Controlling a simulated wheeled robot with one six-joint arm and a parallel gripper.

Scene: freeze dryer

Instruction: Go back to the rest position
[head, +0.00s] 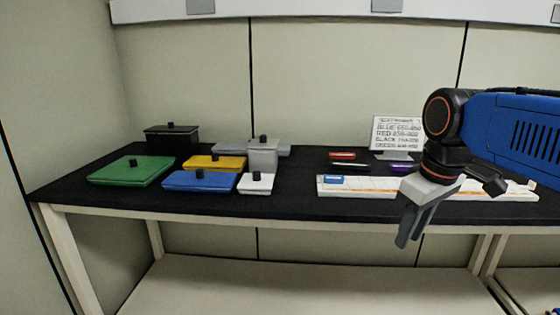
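My gripper (410,232) hangs from my blue arm at the right of the head view, its dark grey fingers pointing down in front of the table's front edge. The fingers overlap from this side, so I cannot tell whether they are open or shut. I see nothing held between them. The black-topped table (300,207) stands behind the gripper.
On the table are lidded boxes: green (132,171), black (172,139), yellow (215,163), blue (200,181), grey (263,155) and white (256,184). A white ruled strip (365,188), small coloured items and a text sign (397,133) are at right.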

